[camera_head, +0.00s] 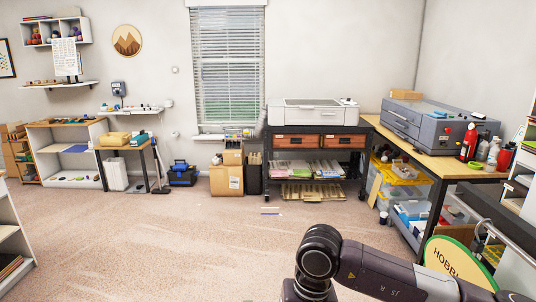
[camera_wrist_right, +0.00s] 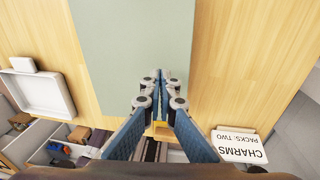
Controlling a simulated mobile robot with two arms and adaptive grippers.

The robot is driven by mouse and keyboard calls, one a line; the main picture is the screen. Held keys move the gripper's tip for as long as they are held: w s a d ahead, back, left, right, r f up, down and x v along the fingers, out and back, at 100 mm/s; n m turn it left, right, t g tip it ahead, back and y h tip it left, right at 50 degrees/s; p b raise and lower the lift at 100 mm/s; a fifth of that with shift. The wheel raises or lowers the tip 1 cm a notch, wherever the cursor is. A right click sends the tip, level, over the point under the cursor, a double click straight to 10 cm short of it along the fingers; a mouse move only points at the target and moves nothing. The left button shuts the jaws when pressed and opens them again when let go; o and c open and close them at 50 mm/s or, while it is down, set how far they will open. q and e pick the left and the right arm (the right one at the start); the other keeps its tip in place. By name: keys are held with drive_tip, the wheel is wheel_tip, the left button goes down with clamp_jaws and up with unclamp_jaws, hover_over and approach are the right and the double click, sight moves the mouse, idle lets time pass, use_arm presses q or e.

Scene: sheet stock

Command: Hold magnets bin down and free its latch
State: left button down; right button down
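No bin labelled magnets and no latch can be made out in either view. In the right wrist view my right gripper (camera_wrist_right: 161,78) points over a wooden surface (camera_wrist_right: 235,60) with a grey-green mat (camera_wrist_right: 120,40) on it. Its two fingertips are together or nearly so, and nothing shows between them. In the head view a dark arm of mine crosses the lower right, but its gripper is out of the frame. My left gripper is not in view.
The wrist view shows a white tray (camera_wrist_right: 35,105) at left and an upside-down "CHARMS PACKS: TWO" card (camera_wrist_right: 238,150) at right. The head view shows a wooden workbench (camera_head: 440,165), a black cart (camera_head: 268,160) with a white machine (camera_head: 312,112), and open carpet (camera_head: 170,240).

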drive_tip(key=shift+f+b, duration=1.1)
drive_tip(key=shift+f, duration=0.25)
drive_tip(key=shift+s, duration=0.2)
idle(0.4)
